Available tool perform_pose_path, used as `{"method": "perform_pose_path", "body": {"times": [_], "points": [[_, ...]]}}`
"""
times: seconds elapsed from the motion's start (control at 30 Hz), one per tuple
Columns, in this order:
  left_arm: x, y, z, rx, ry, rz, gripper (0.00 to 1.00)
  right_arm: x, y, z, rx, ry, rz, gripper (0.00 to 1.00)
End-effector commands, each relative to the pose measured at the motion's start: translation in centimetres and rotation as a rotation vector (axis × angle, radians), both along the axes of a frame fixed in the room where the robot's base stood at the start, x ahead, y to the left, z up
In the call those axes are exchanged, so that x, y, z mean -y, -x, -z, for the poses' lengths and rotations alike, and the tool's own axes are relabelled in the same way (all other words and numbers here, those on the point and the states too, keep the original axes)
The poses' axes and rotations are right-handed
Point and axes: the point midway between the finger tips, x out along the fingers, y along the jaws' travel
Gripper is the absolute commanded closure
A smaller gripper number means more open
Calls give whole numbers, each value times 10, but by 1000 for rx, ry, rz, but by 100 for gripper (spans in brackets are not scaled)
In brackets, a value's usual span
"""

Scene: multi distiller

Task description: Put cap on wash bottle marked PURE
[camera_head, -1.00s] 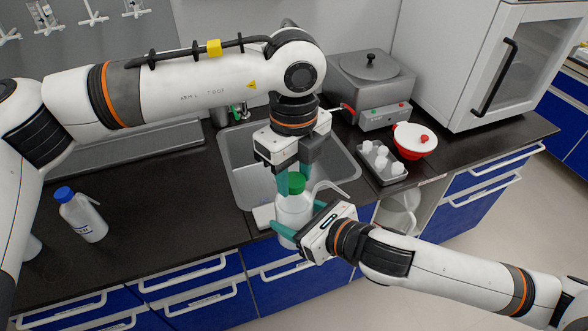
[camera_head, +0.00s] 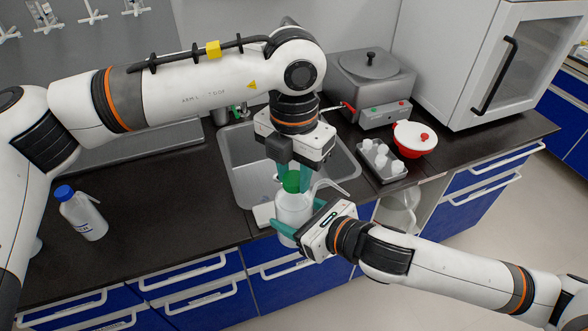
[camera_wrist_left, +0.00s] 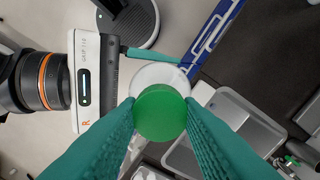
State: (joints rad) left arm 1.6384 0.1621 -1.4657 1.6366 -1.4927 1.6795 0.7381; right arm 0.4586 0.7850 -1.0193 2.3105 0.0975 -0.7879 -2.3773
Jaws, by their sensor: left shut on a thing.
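A white wash bottle (camera_head: 292,209) with a bent spout stands upright in the air in front of the sink. Its marking cannot be read here. My right gripper (camera_head: 297,214) is shut around its body from the right. My left gripper (camera_head: 291,179) points down from above, shut on the green cap (camera_head: 292,186), which sits at the bottle's top. In the left wrist view the green cap (camera_wrist_left: 160,112) is between the two teal fingers, over the white bottle (camera_wrist_left: 157,76). Whether the cap is fully seated cannot be told.
Another wash bottle with a blue cap (camera_head: 82,216) stands on the dark counter at left. The sink (camera_head: 240,172) lies behind my grippers. A grey tray of white pieces (camera_head: 391,177), a red-and-white bowl (camera_head: 414,142) and a grey heating device (camera_head: 372,85) are at right.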

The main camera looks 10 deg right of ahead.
Motion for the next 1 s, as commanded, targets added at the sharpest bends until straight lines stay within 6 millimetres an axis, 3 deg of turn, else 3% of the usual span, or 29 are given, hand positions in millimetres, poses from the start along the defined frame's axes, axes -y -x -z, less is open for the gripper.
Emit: {"method": "perform_pose_path", "body": {"times": [0.8,1.0], "points": [[0,-2,1,6,3,2017,96,-1,1,-2,4,-2,-4,50],[0,-2,1,7,4,2423,95,-1,1,-2,3,-2,-4,50]]}}
